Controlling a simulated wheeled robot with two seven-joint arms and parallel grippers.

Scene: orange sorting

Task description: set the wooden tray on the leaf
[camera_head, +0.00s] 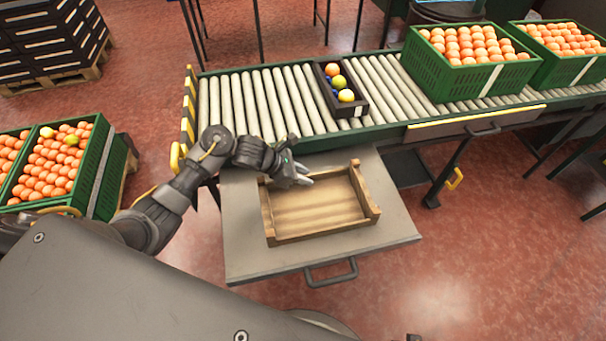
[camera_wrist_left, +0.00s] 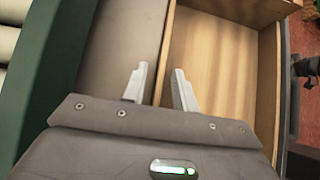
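The wooden tray (camera_head: 318,238), shallow and empty, lies on the grey leaf (camera_head: 250,262) in front of the conveyor. The leaf has a dark handle at its front edge. My left gripper (camera_head: 305,174) is at the far side of the tray, near its far left corner. In the left wrist view the two fingers (camera_wrist_left: 160,85) stand apart, one on each side of the tray wall (camera_wrist_left: 165,55), with visible space beside the wall. Part of the far wall is hidden by the gripper in the head view. My right gripper is not in view.
The roller conveyor (camera_head: 285,100) runs behind the leaf. It carries a dark box (camera_head: 355,110) of mixed fruit and green crates (camera_head: 425,75) of oranges. More orange crates (camera_head: 100,165) stand at left. Bare leaf shows around the tray.

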